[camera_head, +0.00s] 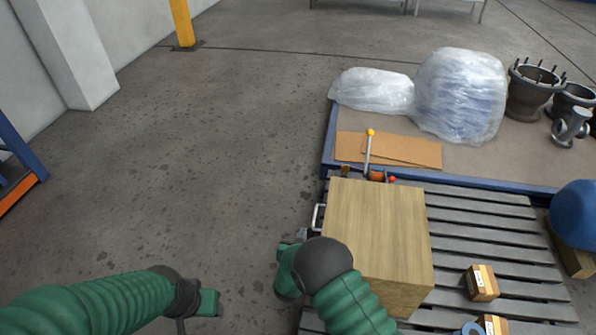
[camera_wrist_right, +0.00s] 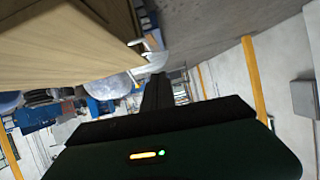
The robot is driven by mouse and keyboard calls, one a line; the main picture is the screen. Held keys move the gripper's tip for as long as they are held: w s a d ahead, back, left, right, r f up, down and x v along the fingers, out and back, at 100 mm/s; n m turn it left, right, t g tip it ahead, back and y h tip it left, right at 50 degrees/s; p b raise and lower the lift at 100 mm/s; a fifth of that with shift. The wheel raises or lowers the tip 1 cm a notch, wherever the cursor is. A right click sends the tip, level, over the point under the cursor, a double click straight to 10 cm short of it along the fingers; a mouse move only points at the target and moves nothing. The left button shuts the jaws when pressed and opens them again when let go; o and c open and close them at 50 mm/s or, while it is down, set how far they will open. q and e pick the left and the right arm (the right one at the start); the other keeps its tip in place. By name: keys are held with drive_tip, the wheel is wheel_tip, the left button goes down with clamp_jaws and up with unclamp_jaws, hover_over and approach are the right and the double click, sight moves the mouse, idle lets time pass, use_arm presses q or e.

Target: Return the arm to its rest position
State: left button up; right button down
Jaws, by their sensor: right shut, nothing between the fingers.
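My right gripper shows in the wrist view (camera_wrist_right: 157,92) as dark fingers shut together, with nothing between them. In the head view my right arm comes up from the bottom centre, its dark round wrist overlapping the front left of a wooden box (camera_head: 375,230). The green right hand (camera_head: 288,272) is beside the box's left side; its fingertips are hard to make out there. My left gripper (camera_head: 207,302) is low over the floor, left of the right one, and its fingers cannot be made out. A lever with a yellow tip (camera_head: 368,150) stands behind the box.
The box has a metal handle (camera_head: 318,217) on its left side and stands on a grey slatted pallet (camera_head: 480,226). Small cartons (camera_head: 482,282) and a blue round object (camera_head: 577,214) are at right. Wrapped bundles (camera_head: 460,95) lie behind.

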drive_tip(key=s+d+r+n+g+y, duration=0.1)
drive_tip(key=s+d+r+g+y, duration=0.25)
drive_tip(key=r, duration=0.55)
drive_tip(key=s+d+r+n+g, duration=0.15)
drive_tip(key=s+d, duration=0.25)
drive_tip(key=s, duration=0.5)
drive_tip(key=s+d+r+g+p, duration=0.1)
drive_tip(key=s+d+r+g, duration=0.25)
drive_tip(key=s, duration=0.45)
drive_tip(key=s+d+r+n+g, duration=0.1)
drive_tip(key=s+d+r+g, duration=0.1)
drive_tip(key=s+d, duration=0.5)
use_arm(q)
drive_tip(key=w+p+v, duration=0.2)
drive_tip(key=p+v, duration=0.8)
drive_tip(key=w+r+p+v, duration=0.1)
drive_tip(key=w+p+v, duration=0.1)
drive_tip(key=p+v, duration=0.8)
drive_tip(key=shift+w+a+r, duration=0.2)
drive_tip(key=shift+a+r, duration=0.2)
drive_tip(key=shift+r, duration=0.05)
use_arm(e)
drive_tip(key=w+a+v, duration=0.1)
drive_tip(key=a+v, duration=0.1)
drive_tip(key=v, duration=0.8)
drive_tip(key=w+a+r+v, duration=0.1)
drive_tip(key=w+v, duration=0.1)
drive_tip(key=v, duration=0.8)
drive_tip(key=shift+a+h, duration=0.35)
drive_tip(key=shift+a, duration=0.05)
